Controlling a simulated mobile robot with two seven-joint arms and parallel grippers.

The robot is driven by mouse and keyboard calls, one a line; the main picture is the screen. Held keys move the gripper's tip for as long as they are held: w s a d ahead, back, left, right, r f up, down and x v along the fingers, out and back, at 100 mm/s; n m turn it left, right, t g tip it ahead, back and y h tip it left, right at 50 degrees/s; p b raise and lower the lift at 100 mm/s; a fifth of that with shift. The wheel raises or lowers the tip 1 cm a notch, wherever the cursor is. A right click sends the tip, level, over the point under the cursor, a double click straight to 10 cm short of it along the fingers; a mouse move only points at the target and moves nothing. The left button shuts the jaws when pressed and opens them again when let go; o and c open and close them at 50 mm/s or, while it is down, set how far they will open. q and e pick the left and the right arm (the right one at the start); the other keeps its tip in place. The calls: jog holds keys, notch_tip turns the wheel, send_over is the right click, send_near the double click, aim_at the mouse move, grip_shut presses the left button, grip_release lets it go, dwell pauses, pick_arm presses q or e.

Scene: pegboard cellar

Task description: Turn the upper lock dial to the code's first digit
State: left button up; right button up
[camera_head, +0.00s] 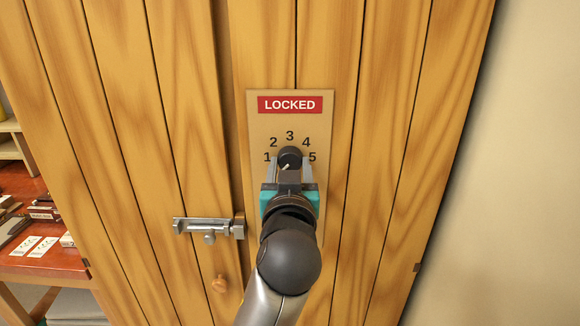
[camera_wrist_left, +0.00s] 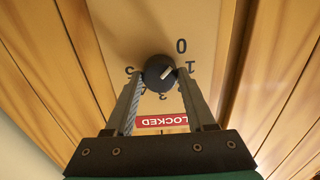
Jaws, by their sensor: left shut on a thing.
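The upper lock dial (camera_head: 290,154) is a round black knob with a white pointer mark, on a tan plate (camera_head: 258,128) under a red LOCKED sign (camera_head: 290,105). Digits 1 to 5 arc around its top in the head view. In the wrist view the dial (camera_wrist_left: 157,70) appears upside down, and a 0 (camera_wrist_left: 181,46) also shows. My left gripper (camera_head: 290,166) is shut on the dial, one finger on each side. My arm hides the plate's lower part. My right gripper is out of view.
The plate is on a wooden plank door (camera_head: 380,130). A metal bolt (camera_head: 208,227) and a small wooden knob (camera_head: 220,285) are left of my arm. A red-topped table (camera_head: 60,262) with cards (camera_head: 40,247) stands at far left. A bare wall (camera_head: 530,150) is at right.

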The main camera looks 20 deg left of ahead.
pick_arm(q)
grip_shut()
jog(key=m+p, duration=0.5)
jog(key=shift+r+p, duration=0.2)
jog(key=shift+p, duration=0.1)
jog(key=m+p, duration=0.2)
jog(key=m, duration=0.1)
jog(key=m+p, duration=0.4)
jog(key=m, duration=0.1)
jog(key=shift+m, duration=0.3)
jog(key=shift+f+m+p, duration=0.1)
jog(key=shift+m+p, duration=1.25)
jog(key=shift+m, duration=0.75)
